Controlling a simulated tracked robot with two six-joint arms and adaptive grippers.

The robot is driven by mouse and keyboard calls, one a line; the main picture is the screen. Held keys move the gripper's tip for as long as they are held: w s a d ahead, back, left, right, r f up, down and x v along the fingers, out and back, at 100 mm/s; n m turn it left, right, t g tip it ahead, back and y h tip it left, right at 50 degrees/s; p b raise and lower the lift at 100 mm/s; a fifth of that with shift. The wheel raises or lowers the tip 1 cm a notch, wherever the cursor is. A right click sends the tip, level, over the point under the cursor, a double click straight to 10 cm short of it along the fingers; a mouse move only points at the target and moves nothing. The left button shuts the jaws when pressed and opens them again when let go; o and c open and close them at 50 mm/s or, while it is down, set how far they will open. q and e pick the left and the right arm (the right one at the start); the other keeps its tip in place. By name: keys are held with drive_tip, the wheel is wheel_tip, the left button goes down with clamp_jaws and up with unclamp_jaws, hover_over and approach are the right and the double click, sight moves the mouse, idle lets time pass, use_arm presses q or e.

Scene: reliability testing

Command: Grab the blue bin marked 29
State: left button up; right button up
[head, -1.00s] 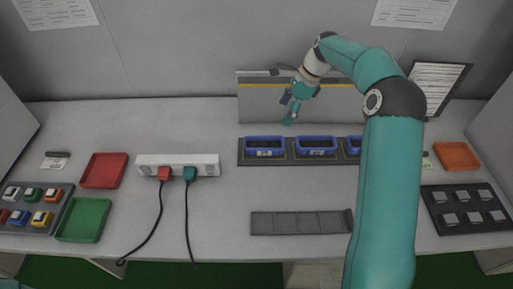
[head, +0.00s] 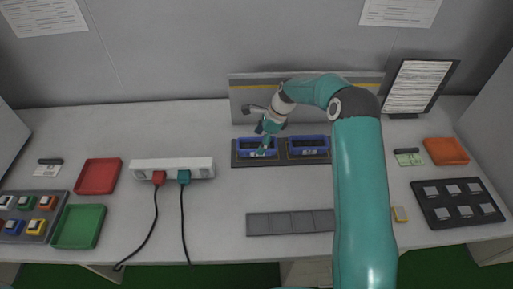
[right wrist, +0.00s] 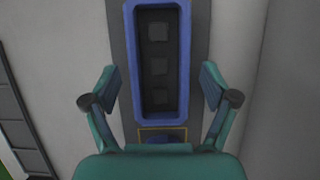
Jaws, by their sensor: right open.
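Two blue bins show in the head view, a left one (head: 243,154) and one to its right (head: 309,152), on a dark strip (head: 284,163) at the back of the table. The number marks are too small to read. My right gripper (head: 265,145) is over the left bin and partly covers it. In the right wrist view a long blue bin (right wrist: 133,65) lies ahead between the open fingers of my right gripper (right wrist: 157,85), with nothing held. My left gripper is not in view.
A grey backboard (head: 300,93) stands behind the bins. A white power strip (head: 173,168) with plugs and cables lies to the left, near red (head: 98,176) and green (head: 78,226) trays. A flat grey strip (head: 290,223) lies in front. My right arm covers the dark strip's right part.

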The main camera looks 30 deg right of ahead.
sight(257, 146)
drive_tip(key=x, duration=0.3)
drive_tip(key=shift+d, duration=0.1)
drive_tip(key=shift+f, duration=0.3)
idle(0.4)
drive_tip(key=c, duration=1.3)
drive_tip(key=shift+r, duration=0.1)
